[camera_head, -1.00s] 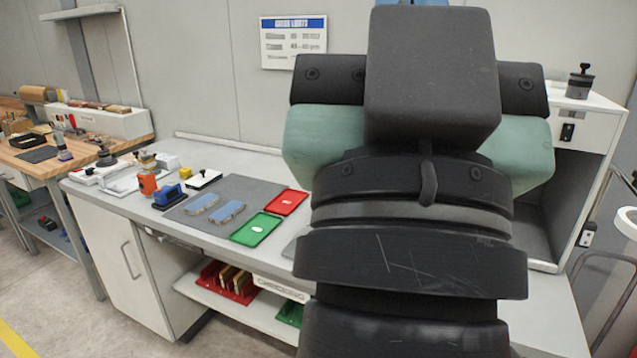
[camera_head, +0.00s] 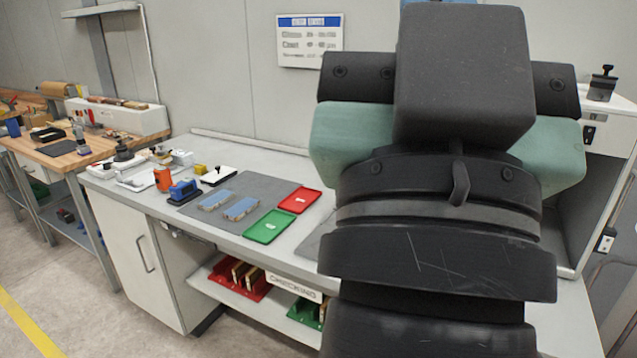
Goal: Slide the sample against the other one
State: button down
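Two flat blue-topped samples lie side by side on a dark grey mat (camera_head: 218,224) on the long bench. The left sample (camera_head: 215,200) is a little farther back. The right sample (camera_head: 241,208) is nearer the green tray, and a narrow gap seems to part them. My own arm fills the right half of the head view. My gripper is not visible, so its place relative to the samples cannot be seen.
A green tray (camera_head: 269,226) and a red tray (camera_head: 299,200) lie right of the samples. A blue tool (camera_head: 184,191), an orange object (camera_head: 163,179) and a white block with a black knob (camera_head: 217,175) stand to the left. Racks sit on the shelf below.

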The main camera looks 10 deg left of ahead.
aim_at(236, 212)
jog(key=i+u, duration=0.25)
jog(key=u, duration=0.2)
jog(key=i+u, duration=0.3)
jog(key=u, duration=0.2)
jog(key=i+l+u, duration=0.15)
jog(key=i+l, duration=0.4)
jog(key=i, duration=0.25)
jog(key=i+l+u, duration=0.15)
jog(key=i+l, duration=0.5)
jog(key=i, duration=0.15)
